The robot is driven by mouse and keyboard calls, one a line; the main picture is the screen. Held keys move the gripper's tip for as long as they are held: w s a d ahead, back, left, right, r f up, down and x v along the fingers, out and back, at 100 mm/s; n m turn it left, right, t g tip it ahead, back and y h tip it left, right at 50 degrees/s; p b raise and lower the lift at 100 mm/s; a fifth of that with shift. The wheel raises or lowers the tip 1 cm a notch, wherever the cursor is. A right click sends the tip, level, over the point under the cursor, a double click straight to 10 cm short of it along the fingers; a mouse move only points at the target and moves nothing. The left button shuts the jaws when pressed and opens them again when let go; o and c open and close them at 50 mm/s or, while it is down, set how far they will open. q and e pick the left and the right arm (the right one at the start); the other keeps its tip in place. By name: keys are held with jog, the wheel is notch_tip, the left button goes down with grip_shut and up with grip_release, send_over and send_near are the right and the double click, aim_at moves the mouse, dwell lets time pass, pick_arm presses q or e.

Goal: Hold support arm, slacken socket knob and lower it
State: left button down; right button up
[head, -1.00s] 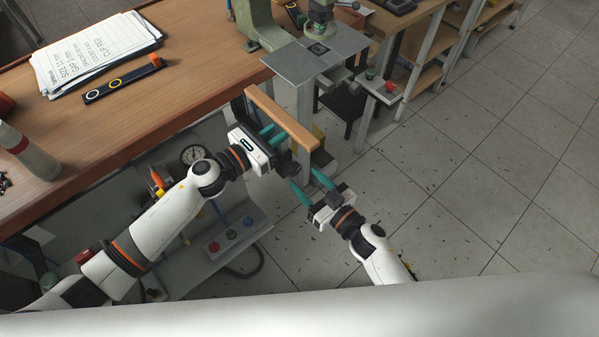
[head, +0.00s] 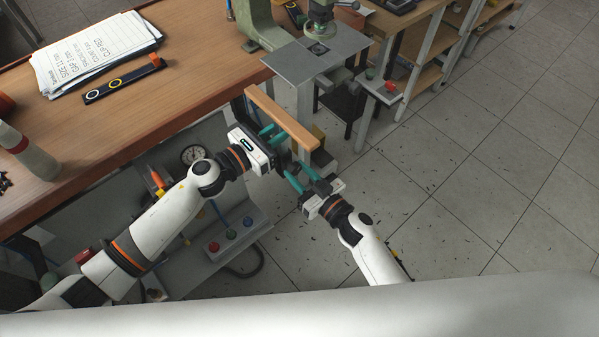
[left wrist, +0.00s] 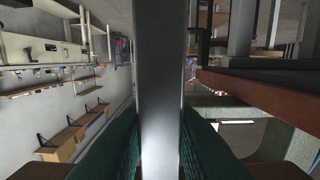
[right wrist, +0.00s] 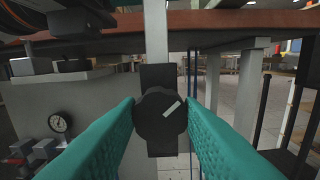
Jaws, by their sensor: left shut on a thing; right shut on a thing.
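The support arm is a wooden bar (head: 282,117) on top of a bright metal post (left wrist: 160,95). My left gripper (head: 277,135) is just under the bar. It is shut on the post, which stands between its fingers in the left wrist view. The black round socket knob (right wrist: 160,115), with a slanted white mark, is on a dark socket block (right wrist: 158,76) around the post. My right gripper (right wrist: 160,112) is shut on the knob, a green finger at each side. In the head view the knob is mostly hidden by my right gripper (head: 299,172).
A wooden bench (head: 120,90) with a paper stack (head: 97,48) lies at upper left. A grey machine table (head: 317,55) stands beyond the bar. A box with coloured buttons (head: 232,234) and a gauge (head: 193,154) are below the bench. Floor at right is open.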

jog(key=n, duration=1.1)
jog(key=shift+f+n, duration=0.1)
jog(key=shift+n, duration=2)
jog(key=o, duration=1)
jog(key=shift+c, duration=0.2)
